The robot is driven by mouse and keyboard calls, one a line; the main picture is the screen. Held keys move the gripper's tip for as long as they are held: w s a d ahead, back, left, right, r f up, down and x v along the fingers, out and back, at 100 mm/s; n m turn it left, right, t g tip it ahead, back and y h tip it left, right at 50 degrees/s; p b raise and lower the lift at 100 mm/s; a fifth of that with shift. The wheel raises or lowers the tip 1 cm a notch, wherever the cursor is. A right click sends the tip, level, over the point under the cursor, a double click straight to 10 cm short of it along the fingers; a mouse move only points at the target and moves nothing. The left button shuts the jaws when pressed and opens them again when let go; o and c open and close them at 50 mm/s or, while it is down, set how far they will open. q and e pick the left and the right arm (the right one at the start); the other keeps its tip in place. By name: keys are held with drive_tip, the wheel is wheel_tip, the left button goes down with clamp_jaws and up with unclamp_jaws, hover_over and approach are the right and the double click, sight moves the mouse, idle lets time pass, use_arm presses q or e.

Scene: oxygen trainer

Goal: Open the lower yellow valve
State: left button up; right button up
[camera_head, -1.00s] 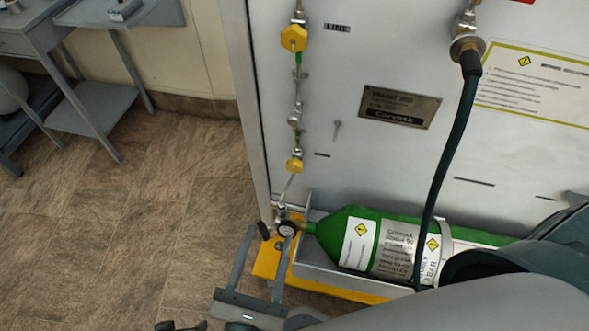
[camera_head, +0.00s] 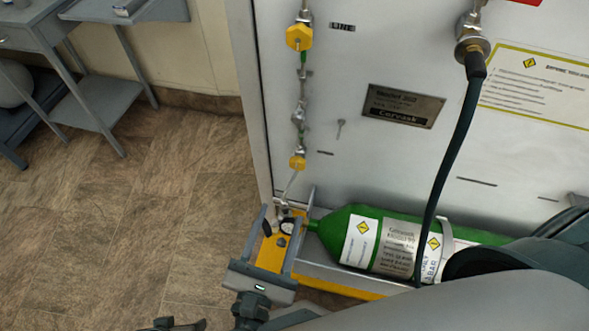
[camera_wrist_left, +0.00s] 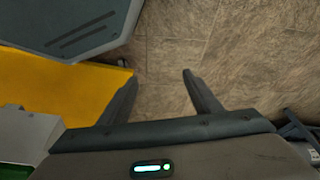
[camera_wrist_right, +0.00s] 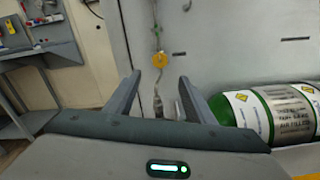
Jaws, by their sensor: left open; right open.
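The lower yellow valve (camera_head: 297,162) is a small yellow knob on a thin vertical pipe along the panel's left edge. A larger upper yellow valve (camera_head: 299,37) sits above it on the same line. My left gripper (camera_wrist_left: 154,82) is open and empty above the floor.
A green cylinder (camera_head: 348,222) lies in a tray on a yellow base (camera_head: 338,286) below the pipe. A dark hose (camera_head: 457,150) hangs in front of the panel (camera_head: 400,45). A grey table (camera_head: 105,89) stands at left; the floor (camera_head: 150,220) between is clear.

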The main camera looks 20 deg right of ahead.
approach(297, 167)
use_arm(q)
drive_tip(key=shift+g, duration=0.3)
drive_tip(key=f, duration=0.1)
drive_tip(key=f+p, duration=0.1)
drive_tip(key=f, duration=0.2)
drive_tip(key=shift+w+a+f+p, duration=0.15)
drive_tip(key=shift+a+p, duration=0.25)
use_arm(e)
drive_tip(key=x, duration=0.8)
drive_tip(key=shift+w, duration=0.1)
drive_tip(key=c, duration=1.1)
